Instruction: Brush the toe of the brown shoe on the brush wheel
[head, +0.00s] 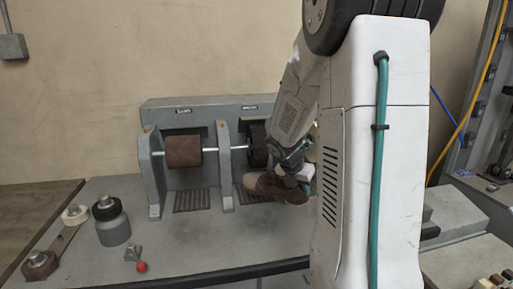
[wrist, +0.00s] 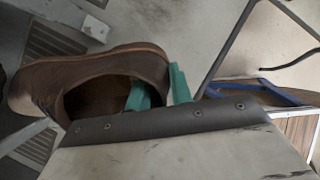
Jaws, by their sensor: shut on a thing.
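The brown shoe (head: 272,187) is in my gripper, with its paler toe pointing left, just below and in front of the black brush wheel (head: 257,146). In the head view I cannot tell whether the toe touches the wheel; a gap seems to show between them. In the wrist view the shoe (wrist: 90,62) lies with its opening toward the camera and its toe to the left. My gripper (wrist: 163,82) has teal fingers shut on the heel wall, one inside the shoe and one outside. The brush wheel is not clear in the wrist view.
A brown sanding wheel (head: 184,151) sits left of the brush on the same grey machine (head: 153,172). Grey uprights flank the wheels, with slotted grates below.

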